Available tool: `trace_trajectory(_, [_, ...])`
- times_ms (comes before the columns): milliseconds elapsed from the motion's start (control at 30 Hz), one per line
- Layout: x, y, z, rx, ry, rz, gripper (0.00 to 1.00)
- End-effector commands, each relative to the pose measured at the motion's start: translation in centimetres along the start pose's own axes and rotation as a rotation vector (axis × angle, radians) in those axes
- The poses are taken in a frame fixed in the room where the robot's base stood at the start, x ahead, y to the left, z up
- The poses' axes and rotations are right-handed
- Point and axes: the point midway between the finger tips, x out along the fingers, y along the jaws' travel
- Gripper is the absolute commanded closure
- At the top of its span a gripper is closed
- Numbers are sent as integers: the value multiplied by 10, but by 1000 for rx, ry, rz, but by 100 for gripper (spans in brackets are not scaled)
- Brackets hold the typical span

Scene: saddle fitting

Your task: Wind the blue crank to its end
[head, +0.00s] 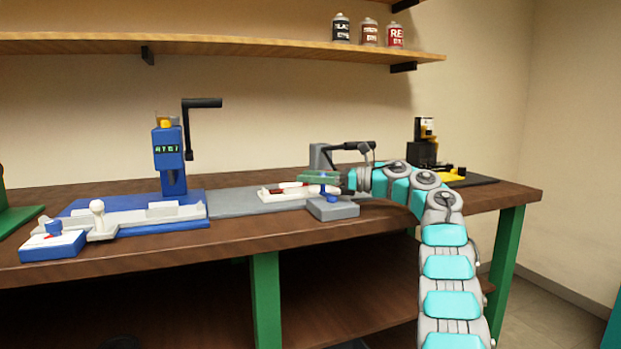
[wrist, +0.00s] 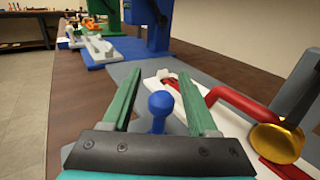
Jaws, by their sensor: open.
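The blue press (head: 168,150) stands at the left of the bench, with a small lit display on its front. Its black crank (head: 203,103) has an arm reaching right at the top and a part hanging down. The press also shows at the top of the wrist view (wrist: 148,38). My gripper (head: 318,179) is far to the right of it, over a grey block (head: 333,209). In the wrist view its green fingers (wrist: 158,95) are open, on either side of a blue knob (wrist: 159,106). I cannot tell whether they touch the knob.
A white tray (head: 268,194) lies beside the grey block; the wrist view shows a red bar (wrist: 245,103) and a brass disc (wrist: 277,142) there. A grey fixture (head: 318,157) with a black handle stands behind. A black machine (head: 424,145) is at right. A shelf (head: 220,42) hangs above.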

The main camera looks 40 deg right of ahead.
Motion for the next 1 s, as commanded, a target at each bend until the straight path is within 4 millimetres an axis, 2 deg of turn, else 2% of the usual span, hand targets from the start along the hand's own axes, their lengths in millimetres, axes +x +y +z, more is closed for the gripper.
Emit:
trace_trajectory(167, [-7, 0, 0, 0, -1, -1, 41])
trace_trajectory(433, [-50, 0, 0, -1, -1, -1, 41])
trace_trajectory(600, [-70, -1, 0, 1, -2, -1, 41])
trace_trajectory(800, [-78, 0, -1, 2, 0, 0, 41])
trace_trajectory(1000, [-78, 0, -1, 1, 0, 0, 41])
